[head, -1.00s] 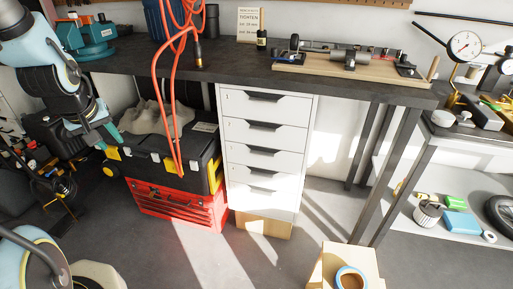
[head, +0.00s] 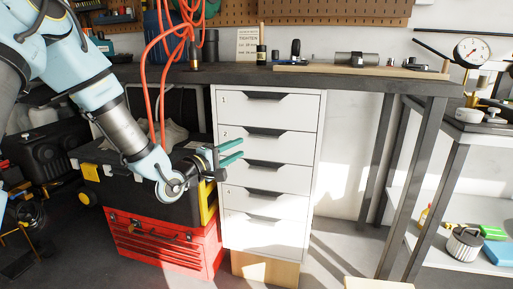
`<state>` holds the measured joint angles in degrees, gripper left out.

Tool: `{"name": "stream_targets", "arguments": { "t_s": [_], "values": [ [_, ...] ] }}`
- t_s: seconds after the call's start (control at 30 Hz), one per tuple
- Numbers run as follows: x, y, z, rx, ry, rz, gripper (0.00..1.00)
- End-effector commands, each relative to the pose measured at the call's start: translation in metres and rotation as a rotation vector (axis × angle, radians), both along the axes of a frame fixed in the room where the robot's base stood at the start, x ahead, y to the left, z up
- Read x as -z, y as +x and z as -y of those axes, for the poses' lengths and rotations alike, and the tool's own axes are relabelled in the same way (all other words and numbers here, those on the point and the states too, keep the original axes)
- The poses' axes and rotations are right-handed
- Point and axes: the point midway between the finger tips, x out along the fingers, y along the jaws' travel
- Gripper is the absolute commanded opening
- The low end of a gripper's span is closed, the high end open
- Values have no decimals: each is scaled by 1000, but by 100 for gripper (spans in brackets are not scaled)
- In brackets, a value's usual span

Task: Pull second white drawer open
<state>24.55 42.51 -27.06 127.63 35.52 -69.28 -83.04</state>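The white drawer unit (head: 316,130) stands under the workbench with several drawers stacked in it, all looking shut. The second white drawer (head: 290,147) is the one below the top drawer, marked with a small 2, with a dark recessed pull (head: 267,133) at its top edge. My gripper (head: 242,148) has two teal fingers, apart with nothing between them. It shows in front of the left part of the second drawer, left of and slightly below the pull. The fingers cover a little of the drawer front. I cannot tell how far they are from it.
A black and yellow toolbox (head: 120,185) on a red tool chest (head: 170,245) stands left of the drawers, below my arm. Orange cable (head: 148,75) hangs from the dark workbench top (head: 340,82). A table leg (head: 410,190) stands right. The floor before the drawers looks mostly clear.

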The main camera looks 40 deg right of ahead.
Motion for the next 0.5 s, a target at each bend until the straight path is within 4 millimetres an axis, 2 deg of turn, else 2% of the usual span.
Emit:
{"name": "stream_targets", "arguments": {
  "t_s": [0.3,0.5],
  "values": [
    [0,10,57,0,2,3,36],
    [0,15,84,0,3,4,36]
  ]
}}
